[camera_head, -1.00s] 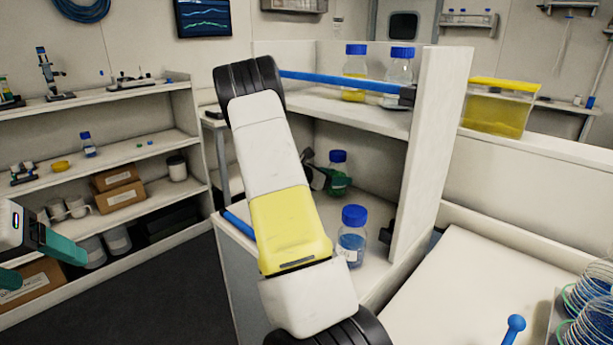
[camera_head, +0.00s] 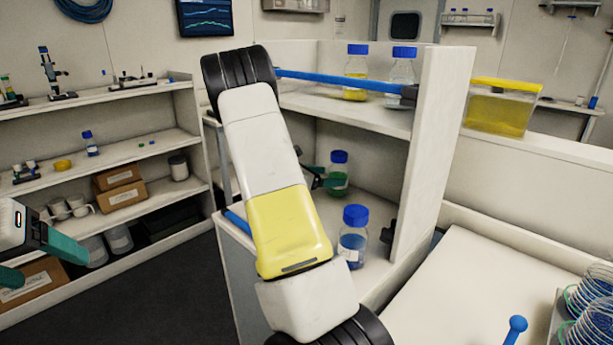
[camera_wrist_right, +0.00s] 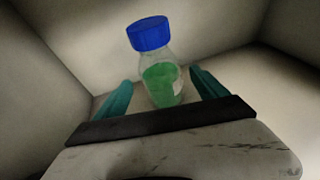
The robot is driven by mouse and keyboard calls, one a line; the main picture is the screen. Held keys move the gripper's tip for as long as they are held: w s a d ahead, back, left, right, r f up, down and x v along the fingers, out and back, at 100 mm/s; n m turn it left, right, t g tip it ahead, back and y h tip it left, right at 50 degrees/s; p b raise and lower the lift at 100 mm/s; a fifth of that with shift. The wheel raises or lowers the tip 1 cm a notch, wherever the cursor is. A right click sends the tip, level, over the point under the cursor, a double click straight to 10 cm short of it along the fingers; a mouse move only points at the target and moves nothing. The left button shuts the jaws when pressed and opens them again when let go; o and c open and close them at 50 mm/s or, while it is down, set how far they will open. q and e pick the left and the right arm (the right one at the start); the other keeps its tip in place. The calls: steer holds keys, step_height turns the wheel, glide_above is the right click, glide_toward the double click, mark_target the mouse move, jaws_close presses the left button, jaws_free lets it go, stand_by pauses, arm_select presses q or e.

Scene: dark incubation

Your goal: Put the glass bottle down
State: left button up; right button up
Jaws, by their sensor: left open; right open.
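The glass bottle (camera_head: 338,182) with green liquid and a blue cap stands in the lower compartment of the white shelf unit. It also shows in the right wrist view (camera_wrist_right: 160,82). My right gripper (camera_wrist_right: 160,76) is open, with its teal fingers on either side of the bottle and a visible gap on both sides. In the head view my right arm hides most of that gripper; a teal finger shows just left of the bottle. My left gripper (camera_head: 45,262) is open and empty at the far left edge, away from the bottle.
Another blue-capped bottle (camera_head: 353,238) with blue liquid stands nearer on the same shelf level. Two bottles, one with yellow liquid (camera_head: 355,75), stand on the upper shelf. A white upright panel (camera_head: 432,150) bounds the compartment on the right.

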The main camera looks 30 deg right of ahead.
steer(key=v, duration=0.7)
steer(key=shift+s, duration=0.1)
steer(key=s+a+r+m+t+y, duration=0.1)
steer(key=s+a+r+m+y, duration=0.3)
steer(key=s+a, duration=0.4)
steer(key=s+a+r+m+t+y, duration=0.2)
steer(key=s+a+r+m+y, duration=0.2)
steer(key=s+a+m+y, duration=0.3)
steer(key=s+a+r+m+t+y, duration=0.2)
steer(key=s+a+r+m+y, duration=0.2)
steer(key=s+a+m, duration=0.3)
steer(key=s+a+y, duration=0.1)
steer(key=s+a, duration=0.3)
steer(key=a, duration=0.2)
steer(key=shift+a+r+y, duration=0.2)
steer(key=shift+r+y, duration=0.15)
steer(key=shift+y, duration=0.05)
